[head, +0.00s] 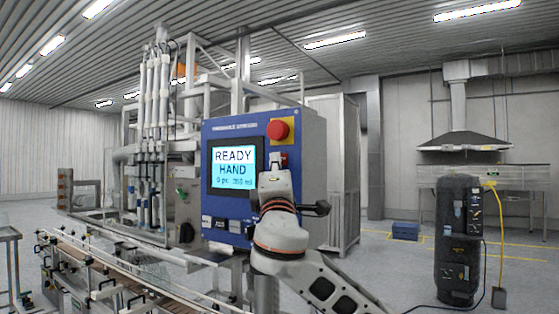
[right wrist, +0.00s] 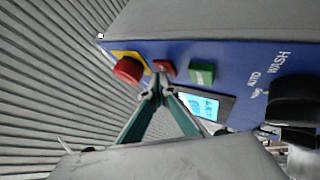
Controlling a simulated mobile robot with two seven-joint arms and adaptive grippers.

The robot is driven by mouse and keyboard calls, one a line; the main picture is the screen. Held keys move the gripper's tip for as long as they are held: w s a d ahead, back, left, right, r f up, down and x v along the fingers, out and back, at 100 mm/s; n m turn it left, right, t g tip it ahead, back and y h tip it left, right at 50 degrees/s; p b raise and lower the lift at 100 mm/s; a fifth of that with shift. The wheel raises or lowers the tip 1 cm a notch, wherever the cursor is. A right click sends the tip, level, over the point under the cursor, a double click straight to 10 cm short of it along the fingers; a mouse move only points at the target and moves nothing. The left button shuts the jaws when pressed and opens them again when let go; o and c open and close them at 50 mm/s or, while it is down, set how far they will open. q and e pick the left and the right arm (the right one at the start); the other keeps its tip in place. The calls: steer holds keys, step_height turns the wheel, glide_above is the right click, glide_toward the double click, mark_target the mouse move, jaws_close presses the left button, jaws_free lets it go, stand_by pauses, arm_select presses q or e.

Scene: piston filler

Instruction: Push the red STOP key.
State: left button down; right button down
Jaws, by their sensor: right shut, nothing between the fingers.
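The red STOP key (right wrist: 166,67) is a small red block on the blue control panel (right wrist: 230,62) in the right wrist view, between a round red mushroom button (right wrist: 129,70) on a yellow plate and a green key (right wrist: 202,74). In the head view the red key (head: 284,157) shows partly, just below the mushroom button (head: 279,130), above my right wrist. My right gripper (right wrist: 158,87) is shut and empty, its tips close to the red key; I cannot tell whether they touch it. My right arm covers the panel's lower right in the head view. My left gripper is not in view.
The panel screen (head: 233,168) reads READY HAND. A dark knob (right wrist: 292,98) lies beyond the green key, by the words AUTO and WASH. A conveyor (head: 110,262) runs in front of the machine at left.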

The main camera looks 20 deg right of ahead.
steer(key=shift+s, duration=0.1)
steer(key=shift+s+a, duration=0.4)
steer(key=shift+a, duration=0.2)
steer(key=s+a, duration=0.1)
steer(key=a, duration=0.1)
steer(key=s+a, duration=0.2)
stand_by(0.6)
stand_by(0.6)
